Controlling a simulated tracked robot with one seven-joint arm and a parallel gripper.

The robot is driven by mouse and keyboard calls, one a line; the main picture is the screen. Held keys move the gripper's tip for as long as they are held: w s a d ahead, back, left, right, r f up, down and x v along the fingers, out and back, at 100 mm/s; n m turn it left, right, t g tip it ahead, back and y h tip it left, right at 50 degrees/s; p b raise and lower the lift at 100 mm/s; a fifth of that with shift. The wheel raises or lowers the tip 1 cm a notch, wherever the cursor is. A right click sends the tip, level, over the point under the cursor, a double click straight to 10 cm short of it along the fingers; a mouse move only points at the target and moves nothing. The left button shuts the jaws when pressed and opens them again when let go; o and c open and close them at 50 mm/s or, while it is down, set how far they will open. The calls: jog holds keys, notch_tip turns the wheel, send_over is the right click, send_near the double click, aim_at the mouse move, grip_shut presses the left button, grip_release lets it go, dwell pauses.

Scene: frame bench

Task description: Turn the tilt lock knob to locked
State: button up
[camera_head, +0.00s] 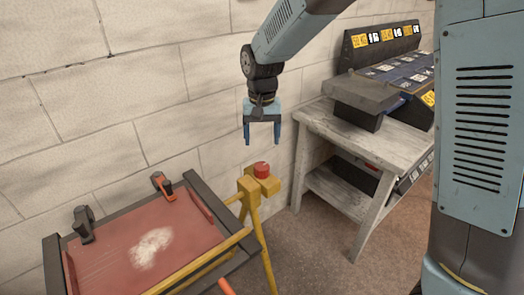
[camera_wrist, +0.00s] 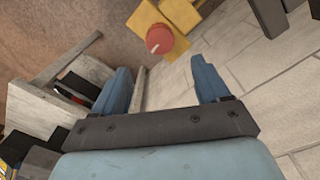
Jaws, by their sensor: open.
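The tilt lock knob, a red round knob (camera_head: 262,169), sits on a yellow bracket (camera_head: 259,186) at the right corner of the frame bench (camera_head: 140,245). In the wrist view the red knob (camera_wrist: 159,40) lies beyond and between the fingertips, with the yellow bracket (camera_wrist: 180,14) behind it. My gripper (camera_head: 262,142) points down with its two blue fingers apart and empty, above the knob and not touching it. It also shows in the wrist view (camera_wrist: 163,72). I cannot read any lock marking on the knob.
The bench has a red board with a pale patch, a black clamp (camera_head: 84,224) and an orange-black clamp (camera_head: 163,185). A grey wooden table (camera_head: 320,125) with a dark labelled rack (camera_head: 385,75) stands right. A block wall runs behind. Floor between bench and table is clear.

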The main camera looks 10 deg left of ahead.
jog(key=shift+r, duration=1.55)
jog(key=s+d+r+t, duration=0.1)
jog(key=d+r, duration=0.2)
jog(key=d, duration=0.4)
jog(key=s+d+r+m+y, duration=0.1)
jog(key=s+d+r, duration=0.1)
jog(key=d+r, duration=0.3)
jog(key=s+d+r+t, duration=0.1)
jog(key=d+r, duration=0.1)
jog(key=d, duration=0.6)
jog(key=s+d+r+m+t+h, duration=0.1)
jog(key=s+d+r+t, duration=0.1)
jog(key=s+d, duration=1.2)
jog(key=shift+d+r+m+t, duration=0.25)
jog(key=shift+m+t, duration=0.15)
jog(key=shift+t, duration=0.4)
jog(key=shift+s, duration=0.1)
